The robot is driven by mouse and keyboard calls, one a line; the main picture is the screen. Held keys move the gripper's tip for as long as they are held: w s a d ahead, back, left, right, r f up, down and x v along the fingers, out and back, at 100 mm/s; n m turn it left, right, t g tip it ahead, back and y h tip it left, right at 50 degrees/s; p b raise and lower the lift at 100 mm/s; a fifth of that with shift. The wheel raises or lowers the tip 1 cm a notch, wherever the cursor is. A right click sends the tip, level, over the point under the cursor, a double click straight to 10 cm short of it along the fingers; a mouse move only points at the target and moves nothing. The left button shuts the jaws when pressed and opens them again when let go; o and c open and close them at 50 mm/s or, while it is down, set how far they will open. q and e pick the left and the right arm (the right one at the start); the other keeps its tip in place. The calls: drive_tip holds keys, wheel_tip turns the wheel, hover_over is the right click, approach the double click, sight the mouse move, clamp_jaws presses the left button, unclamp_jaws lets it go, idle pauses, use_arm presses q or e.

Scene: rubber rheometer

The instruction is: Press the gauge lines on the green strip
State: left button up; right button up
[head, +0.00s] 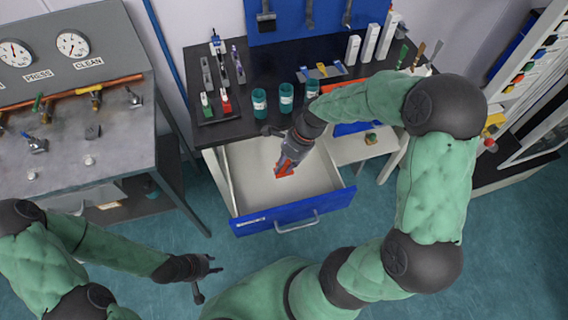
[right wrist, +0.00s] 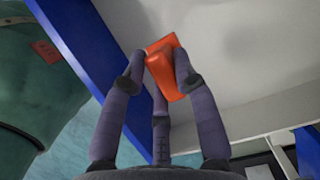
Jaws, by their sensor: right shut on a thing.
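My right gripper (head: 287,165) reaches down into the open drawer (head: 238,180). It is shut on an orange-red block-like tool (head: 285,171), which also shows between the fingers in the right wrist view (right wrist: 167,68). I cannot tell whether the tool touches the drawer floor. My left gripper (head: 210,280) is open and empty above the floor at lower left. A green-ended piece (head: 206,101) sits in a dark rack on the black bench, beside a red-ended one (head: 226,106). I cannot tell whether it is the green strip.
The drawer has a blue front (head: 292,212) with a handle. Several teal cups (head: 259,102) stand at the bench's front edge. White bottles (head: 370,43) and a small tool holder (head: 322,72) are behind. A grey gauge panel bench (head: 60,165) stands at left.

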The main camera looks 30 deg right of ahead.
wheel_tip(320, 180, up, 12)
drive_tip(key=p, duration=1.1)
